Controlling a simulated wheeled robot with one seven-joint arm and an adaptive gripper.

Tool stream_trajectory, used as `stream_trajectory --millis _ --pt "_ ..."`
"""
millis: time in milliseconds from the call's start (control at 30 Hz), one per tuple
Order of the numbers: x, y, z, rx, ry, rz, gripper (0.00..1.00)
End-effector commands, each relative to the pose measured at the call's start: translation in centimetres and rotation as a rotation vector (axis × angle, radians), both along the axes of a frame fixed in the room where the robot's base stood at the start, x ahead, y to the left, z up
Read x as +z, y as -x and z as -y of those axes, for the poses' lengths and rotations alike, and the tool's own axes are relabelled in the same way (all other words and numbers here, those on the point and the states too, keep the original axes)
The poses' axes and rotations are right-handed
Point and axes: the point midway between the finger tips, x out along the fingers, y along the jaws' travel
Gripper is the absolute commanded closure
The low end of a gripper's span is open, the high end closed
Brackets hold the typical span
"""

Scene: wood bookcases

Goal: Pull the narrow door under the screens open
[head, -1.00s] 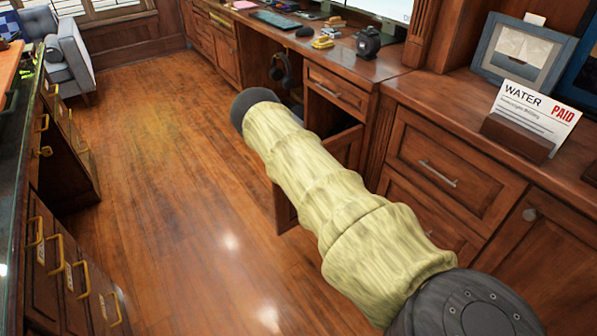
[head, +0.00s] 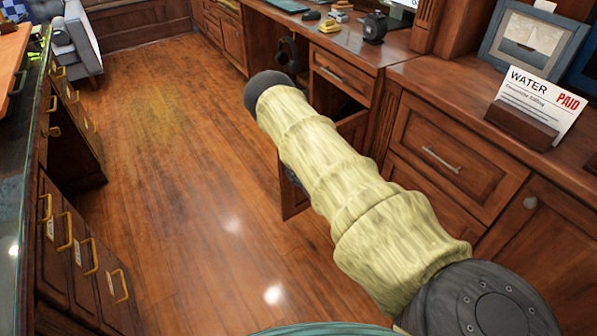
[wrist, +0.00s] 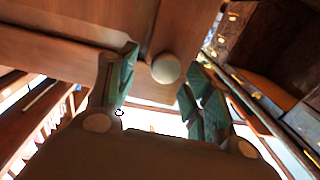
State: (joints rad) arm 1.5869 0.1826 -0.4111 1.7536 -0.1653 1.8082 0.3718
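The narrow door (head: 295,203) below the desk drawer stands swung out from the cabinet, with its edge into the room. My arm covers much of it in the head view. In the wrist view, its round pale knob (wrist: 166,68) shows against the wood. My gripper (wrist: 158,76) has its two green fingers apart, one on each side of the knob. I cannot tell whether either finger touches it. In the head view the gripper is mostly hidden behind my arm.
A drawer (head: 342,77) sits above the door's opening, and headphones (head: 288,52) hang to its left. The desk top holds a black device (head: 373,27) and a letter holder (head: 520,124). A cabinet with brass handles (head: 75,255) stands left; the wood floor (head: 190,180) between is clear.

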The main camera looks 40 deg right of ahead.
Motion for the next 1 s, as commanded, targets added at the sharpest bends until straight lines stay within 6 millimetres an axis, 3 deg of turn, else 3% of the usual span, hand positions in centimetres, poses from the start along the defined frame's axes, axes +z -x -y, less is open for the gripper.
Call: stream_trajectory --millis 233,367,800,1000 --pt "-0.2 0.1 -0.2 0.003 -0.002 -0.003 0.49" --pt "-0.3 1.2 -0.2 0.001 -0.002 -0.004 0.49" --pt "-0.3 9.1 -0.1 -0.001 -0.002 -0.006 0.49" --pt "-0.3 10.3 0.1 -0.005 -0.002 -0.007 0.49"
